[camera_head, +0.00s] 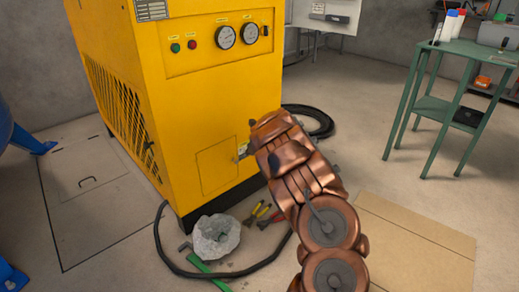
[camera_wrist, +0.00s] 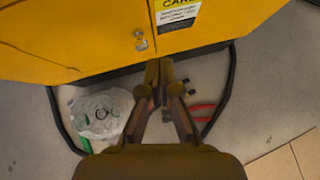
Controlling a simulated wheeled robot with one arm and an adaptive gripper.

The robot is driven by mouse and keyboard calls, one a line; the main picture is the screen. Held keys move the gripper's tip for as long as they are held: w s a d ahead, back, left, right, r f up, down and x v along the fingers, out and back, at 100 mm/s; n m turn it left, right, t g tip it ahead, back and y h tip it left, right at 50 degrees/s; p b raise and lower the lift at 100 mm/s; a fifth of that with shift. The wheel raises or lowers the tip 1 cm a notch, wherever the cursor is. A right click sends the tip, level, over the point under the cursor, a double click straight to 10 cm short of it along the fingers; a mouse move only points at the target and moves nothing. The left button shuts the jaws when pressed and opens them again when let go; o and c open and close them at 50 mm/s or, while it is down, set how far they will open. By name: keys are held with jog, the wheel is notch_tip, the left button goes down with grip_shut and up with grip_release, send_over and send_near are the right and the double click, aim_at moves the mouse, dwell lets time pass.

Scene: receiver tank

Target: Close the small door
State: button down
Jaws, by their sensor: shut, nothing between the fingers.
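The small door (camera_head: 217,166) is a yellow panel low on the front of a yellow machine. It looks flush with the front, though a small gap cannot be ruled out. In the wrist view the door (camera_wrist: 95,35) fills the upper left, with a small metal latch (camera_wrist: 141,42) near its right edge. My gripper (camera_wrist: 160,64) is shut and empty, its fingertips just below and right of the latch in the picture. I cannot tell if they touch the machine.
A grey rock-like lump (camera_head: 215,238), pliers (camera_head: 257,212) and a black hose (camera_head: 228,274) lie on the floor before the machine. A cardboard sheet (camera_head: 415,240) lies at right. A green table (camera_head: 455,85) stands at the back right.

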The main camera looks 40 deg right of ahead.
jog(key=d+p+v, duration=0.1)
jog(key=v, duration=0.6)
jog(key=shift+s+d+r, duration=0.1)
jog(key=shift+s, duration=0.05)
